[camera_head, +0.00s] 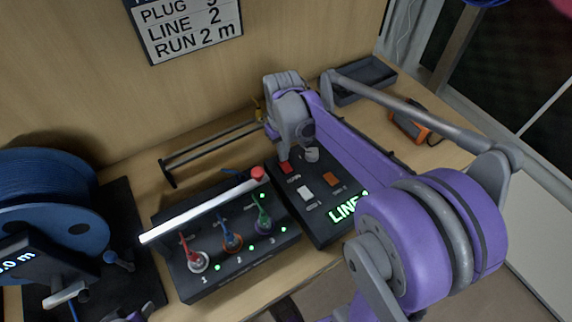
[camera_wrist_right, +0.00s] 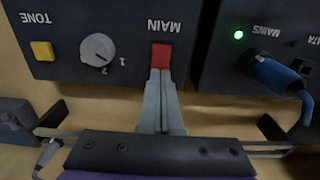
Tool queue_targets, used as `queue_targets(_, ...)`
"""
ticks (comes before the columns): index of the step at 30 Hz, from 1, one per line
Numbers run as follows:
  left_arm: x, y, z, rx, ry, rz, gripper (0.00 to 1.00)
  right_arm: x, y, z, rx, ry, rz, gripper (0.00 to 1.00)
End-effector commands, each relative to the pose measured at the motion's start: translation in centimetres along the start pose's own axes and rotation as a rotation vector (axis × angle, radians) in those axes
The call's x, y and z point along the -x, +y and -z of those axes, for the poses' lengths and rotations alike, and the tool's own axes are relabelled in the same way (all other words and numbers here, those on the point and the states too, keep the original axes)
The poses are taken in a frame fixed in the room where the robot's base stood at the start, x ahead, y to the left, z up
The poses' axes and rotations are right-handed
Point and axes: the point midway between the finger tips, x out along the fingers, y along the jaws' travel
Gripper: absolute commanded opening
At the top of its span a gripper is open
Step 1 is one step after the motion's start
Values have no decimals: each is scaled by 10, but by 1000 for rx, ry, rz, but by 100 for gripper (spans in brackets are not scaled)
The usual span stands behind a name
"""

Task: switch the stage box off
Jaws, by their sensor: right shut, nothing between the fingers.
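A black box with a lit green LINE display (camera_head: 348,207) stands in the middle of the bench. It carries a red MAIN switch (camera_head: 287,168), also plain in the right wrist view (camera_wrist_right: 161,57), beside a grey knob (camera_head: 312,155). My right gripper (camera_head: 284,155) is over this box, its fingers shut and empty. In the right wrist view the fingertips (camera_wrist_right: 160,72) are at the edge of the red switch and cover part of it; I cannot tell if they touch.
Left of it is a black box (camera_head: 195,285) with three numbered sockets, coloured plugs and green lights; a pale bar crosses above it. A blue cable reel (camera_head: 50,185) stands at far left. A grey tray (camera_head: 368,82) and an orange-black device (camera_head: 408,122) lie at the back right.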

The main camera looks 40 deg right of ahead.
Motion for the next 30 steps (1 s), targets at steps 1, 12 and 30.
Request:
queue_targets(1,0,0,0,0,0,0,50,0,0,0,0,0,0,0)
queue_targets(12,0,0,0,0,0,0,50,0,0,0,0,0,0,0)
queue_targets(30,-5,0,-4,0,-3,0,50,-8,0,0,0,0,0,0)
